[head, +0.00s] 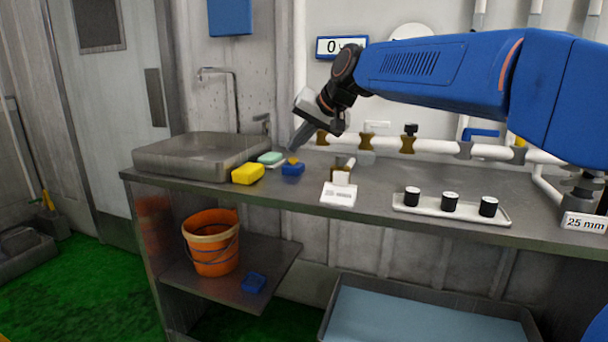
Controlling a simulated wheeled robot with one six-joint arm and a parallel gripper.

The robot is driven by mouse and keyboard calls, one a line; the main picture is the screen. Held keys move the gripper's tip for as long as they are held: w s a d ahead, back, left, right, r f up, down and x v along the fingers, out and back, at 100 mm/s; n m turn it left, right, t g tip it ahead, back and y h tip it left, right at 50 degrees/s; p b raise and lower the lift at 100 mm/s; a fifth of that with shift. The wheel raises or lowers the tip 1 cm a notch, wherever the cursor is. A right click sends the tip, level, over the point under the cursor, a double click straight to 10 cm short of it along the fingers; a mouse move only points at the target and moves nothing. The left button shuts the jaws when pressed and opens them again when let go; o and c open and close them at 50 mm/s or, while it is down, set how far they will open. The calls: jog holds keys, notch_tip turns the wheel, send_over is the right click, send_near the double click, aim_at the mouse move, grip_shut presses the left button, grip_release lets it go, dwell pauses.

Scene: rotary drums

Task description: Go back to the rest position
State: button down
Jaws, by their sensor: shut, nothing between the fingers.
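My gripper (302,136) hangs at the end of my blue arm in the head view, near the middle of the picture. It points down and to the left, over the back of the grey counter (378,183). Its fingers are shut with nothing between them. The fingertips show close to the counter top, behind a blue block (293,169) and a small orange piece (293,160); whether they touch anything cannot be told. My arm reaches in from the right and hides part of the back wall.
A sink (190,157), a yellow sponge (248,174) and a green-topped sponge (270,158) lie left of my gripper. A white card (338,194) and a tray (430,209) with three black-sided cylinders stand right. White pipes with valves (408,140) run behind. An orange bucket (211,250) stands below.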

jog(key=shift+h, duration=0.9)
jog(key=s+d+f, duration=0.1)
jog(key=s+d, duration=0.1)
jog(key=d, duration=0.1)
jog(key=s+d+f, duration=0.2)
jog(key=s+d, duration=0.1)
jog(key=d, duration=0.1)
jog(key=s+d+f, duration=0.1)
jog(key=s+d, duration=0.2)
jog(key=shift+d+f, duration=0.2)
jog(key=shift+f, duration=0.15)
jog(key=s+d+f+h, duration=0.1)
jog(key=s+d+f, duration=0.6)
jog(key=s, duration=0.3)
jog(key=s+d+f+g+h, duration=0.1)
jog(key=s+d+f+h, duration=0.1)
jog(key=s+d+f, duration=0.4)
jog(key=s+d+f+h, duration=0.1)
jog(key=s+d+f, duration=0.6)
jog(key=s+f, duration=0.4)
jog(key=s, duration=0.3)
jog(key=shift+d+g+h, duration=0.3)
jog(key=shift+g+h, duration=0.1)
jog(key=shift+r, duration=0.1)
